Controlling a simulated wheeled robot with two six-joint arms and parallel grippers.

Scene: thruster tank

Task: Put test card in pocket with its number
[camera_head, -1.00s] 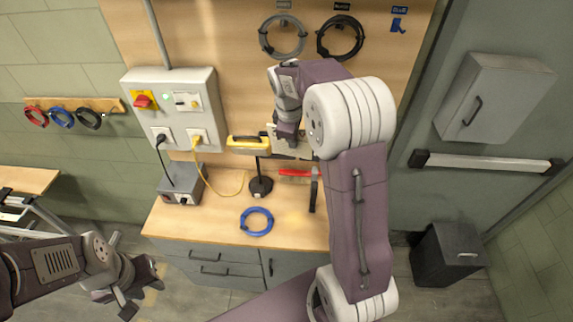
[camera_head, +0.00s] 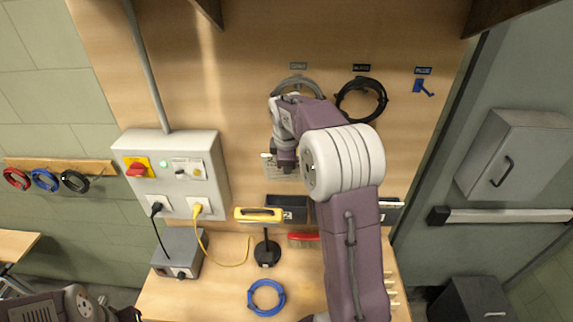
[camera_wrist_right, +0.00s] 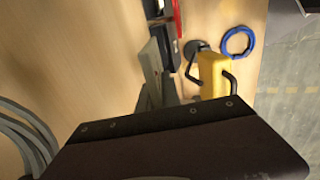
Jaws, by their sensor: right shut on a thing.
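My right gripper (camera_head: 285,168) is in front of the wall board, above the dark pockets, and is shut on a pale test card (camera_head: 272,172). The card hangs below and beside the fingers; its number is too small to read. In the right wrist view a grey flat shape (camera_wrist_right: 152,72) shows beyond the gripper body, and I cannot tell if it is the card or a finger. A dark pocket (camera_head: 288,207) is on the board below the gripper. Another pocket (camera_head: 389,212) shows right of my arm; the space between is hidden. Only the top of my left gripper (camera_head: 126,314) shows.
The switch box (camera_head: 172,172) is at left; cable coils (camera_head: 361,100) hang above.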

